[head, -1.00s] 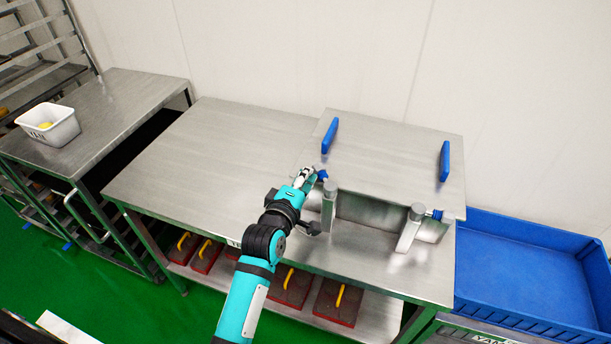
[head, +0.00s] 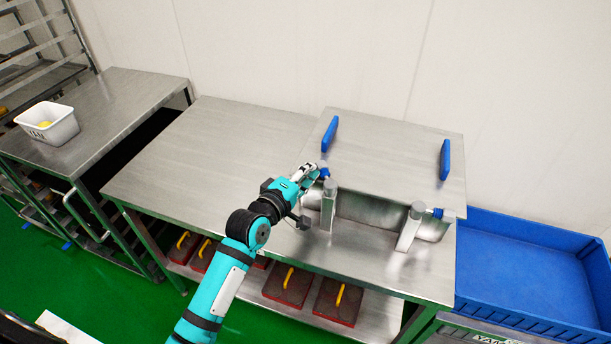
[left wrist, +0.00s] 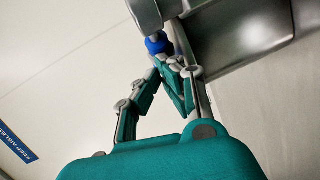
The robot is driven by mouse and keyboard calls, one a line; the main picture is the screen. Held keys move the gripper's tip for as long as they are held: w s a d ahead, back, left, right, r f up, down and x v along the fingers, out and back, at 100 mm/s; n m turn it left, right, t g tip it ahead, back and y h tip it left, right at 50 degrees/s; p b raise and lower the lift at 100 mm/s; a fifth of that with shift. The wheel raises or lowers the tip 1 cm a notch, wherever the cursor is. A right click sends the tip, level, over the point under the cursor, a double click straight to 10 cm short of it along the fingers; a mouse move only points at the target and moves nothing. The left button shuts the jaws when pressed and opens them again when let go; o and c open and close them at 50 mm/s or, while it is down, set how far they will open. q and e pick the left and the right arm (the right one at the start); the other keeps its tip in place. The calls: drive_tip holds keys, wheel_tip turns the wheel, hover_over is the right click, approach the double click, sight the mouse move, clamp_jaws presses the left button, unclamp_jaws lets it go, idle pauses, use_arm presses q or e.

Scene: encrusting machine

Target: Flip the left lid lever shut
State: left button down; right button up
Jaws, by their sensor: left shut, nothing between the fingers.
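The left lid lever, a grey cylindrical bar with a blue piece (head: 325,173), stands at the lid's front left corner. The blue piece also shows in the left wrist view (left wrist: 157,43), with the grey cylinder (left wrist: 145,13) above it. My left gripper (head: 314,170) is shut and empty, right beside the blue piece on its left. In the left wrist view my fingertips (left wrist: 177,66) are close below the blue piece; I cannot tell whether they touch. The metal lid (head: 385,155) lies flat with two blue handles. My right gripper is out of view.
The right lever (head: 411,228), with its own blue piece, stands at the lid's front right. A blue crate (head: 530,270) is at the right. The steel table (head: 215,150) is clear left of the lid. A white bin (head: 50,125) sits farther left.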

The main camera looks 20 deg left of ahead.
sight(319, 163)
use_arm(q)
drive_tip(key=m+h, duration=0.1)
drive_tip(key=w+m+g+h+b, duration=0.1)
drive_tip(key=h, duration=0.1)
drive_tip(key=shift+w+d, duration=0.2)
drive_tip(key=shift+w+d+r, duration=0.1)
drive_tip(key=shift+w+d, duration=0.2)
drive_tip(key=shift+w, duration=0.1)
drive_tip(key=shift+w+d+p, duration=0.25)
drive_tip(key=shift+w+p, duration=0.1)
drive_tip(key=shift+p, duration=0.1)
drive_tip(key=shift+w+d, duration=0.1)
drive_tip(key=shift+d, duration=0.05)
idle(0.3)
